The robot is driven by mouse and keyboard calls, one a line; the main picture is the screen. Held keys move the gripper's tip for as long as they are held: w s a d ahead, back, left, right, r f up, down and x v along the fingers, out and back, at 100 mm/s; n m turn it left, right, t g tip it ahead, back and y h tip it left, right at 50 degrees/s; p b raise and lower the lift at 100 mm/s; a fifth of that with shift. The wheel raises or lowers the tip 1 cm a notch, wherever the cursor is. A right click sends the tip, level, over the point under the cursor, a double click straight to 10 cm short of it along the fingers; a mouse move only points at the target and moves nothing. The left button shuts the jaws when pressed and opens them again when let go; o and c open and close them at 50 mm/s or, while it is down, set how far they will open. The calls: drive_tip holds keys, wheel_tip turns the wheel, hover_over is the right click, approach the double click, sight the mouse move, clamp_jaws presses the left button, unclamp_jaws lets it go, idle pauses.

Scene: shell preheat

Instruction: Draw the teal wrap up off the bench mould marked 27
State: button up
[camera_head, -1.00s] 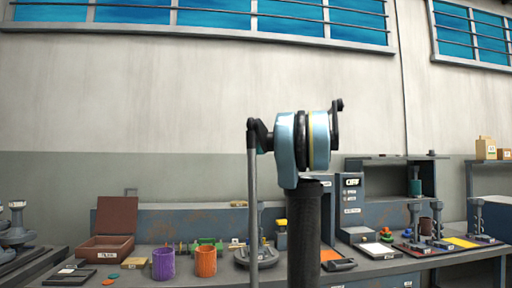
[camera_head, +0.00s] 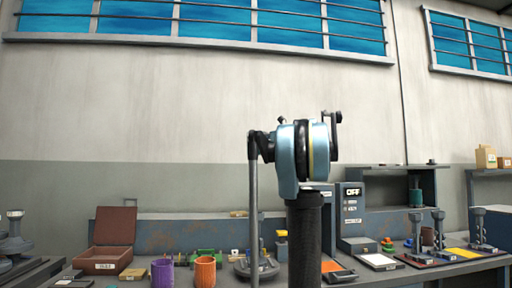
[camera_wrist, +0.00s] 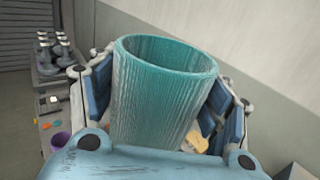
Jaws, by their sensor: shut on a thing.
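The teal wrap (camera_wrist: 158,95) is a ribbed, hollow tube with an open top, upright and slightly tilted in the wrist view. My gripper (camera_wrist: 165,110) is shut on it, with blue finger pads at its left and right sides. The wrap's lower end is hidden behind my gripper's body, and I see no mould standing in its open top. In the head view my arm hides the gripper and the wrap. I cannot make out the mark 27 on any mould; a grey stand (camera_head: 243,268) on the bench is partly covered by my arm.
A purple wrap (camera_head: 162,274) and an orange wrap (camera_head: 205,272) stand on the bench left of my arm. An open brown box (camera_head: 104,258) is farther left. A heater unit reading OFF (camera_head: 352,215) and several moulds on trays are at the right.

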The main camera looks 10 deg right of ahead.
drive_tip(key=shift+r, duration=1.15)
